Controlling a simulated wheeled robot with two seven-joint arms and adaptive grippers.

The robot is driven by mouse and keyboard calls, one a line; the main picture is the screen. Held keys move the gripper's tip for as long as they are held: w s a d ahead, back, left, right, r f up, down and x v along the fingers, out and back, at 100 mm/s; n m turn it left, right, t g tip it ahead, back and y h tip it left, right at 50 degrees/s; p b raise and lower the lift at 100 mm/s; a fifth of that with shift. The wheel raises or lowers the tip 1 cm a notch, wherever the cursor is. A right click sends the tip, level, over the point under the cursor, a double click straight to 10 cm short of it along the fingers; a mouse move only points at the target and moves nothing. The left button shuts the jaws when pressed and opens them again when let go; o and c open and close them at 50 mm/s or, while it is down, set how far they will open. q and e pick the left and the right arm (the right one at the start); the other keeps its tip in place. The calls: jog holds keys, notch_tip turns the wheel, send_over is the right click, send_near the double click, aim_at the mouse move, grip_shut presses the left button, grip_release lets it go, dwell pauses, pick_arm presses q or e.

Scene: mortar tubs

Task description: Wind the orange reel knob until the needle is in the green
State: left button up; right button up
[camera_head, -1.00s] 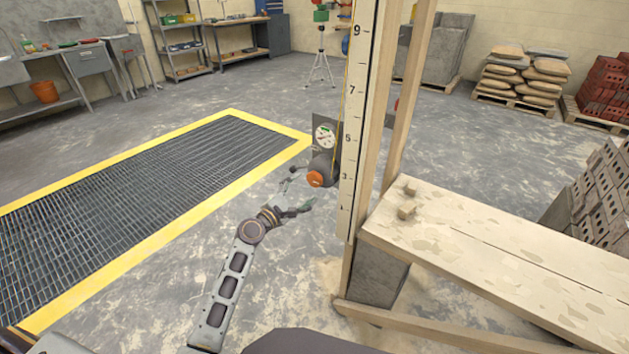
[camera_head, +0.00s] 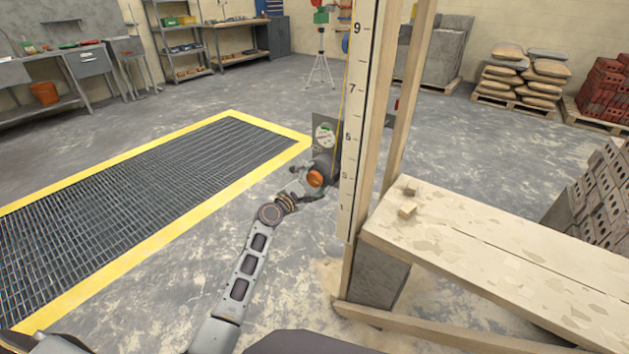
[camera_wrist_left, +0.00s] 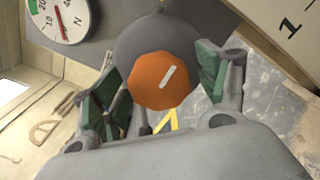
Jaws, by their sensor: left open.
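The orange reel knob (camera_head: 315,178) sits on the front of a dark grey reel beside the numbered pole. In the left wrist view the knob (camera_wrist_left: 162,80) has a white mark slanting up to the right. The round white gauge (camera_head: 325,136) is above it. In the wrist view the gauge (camera_wrist_left: 62,16) is cut off by the top edge; its red needle points down, away from the visible green band. My left gripper (camera_wrist_left: 160,88) is open, its green-padded fingers on both sides of the knob with gaps visible. My right gripper is in neither view.
The numbered pole (camera_head: 356,120) rises just right of the reel. A plank bench (camera_head: 480,245) with small wood blocks fills the right. A yellow-edged floor grate (camera_head: 150,170) lies at left. Bare concrete floor surrounds my left arm.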

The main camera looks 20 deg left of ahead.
pick_arm(q)
jog(key=shift+c, duration=0.2)
jog(key=c, duration=1)
jog(key=shift+m, duration=0.5)
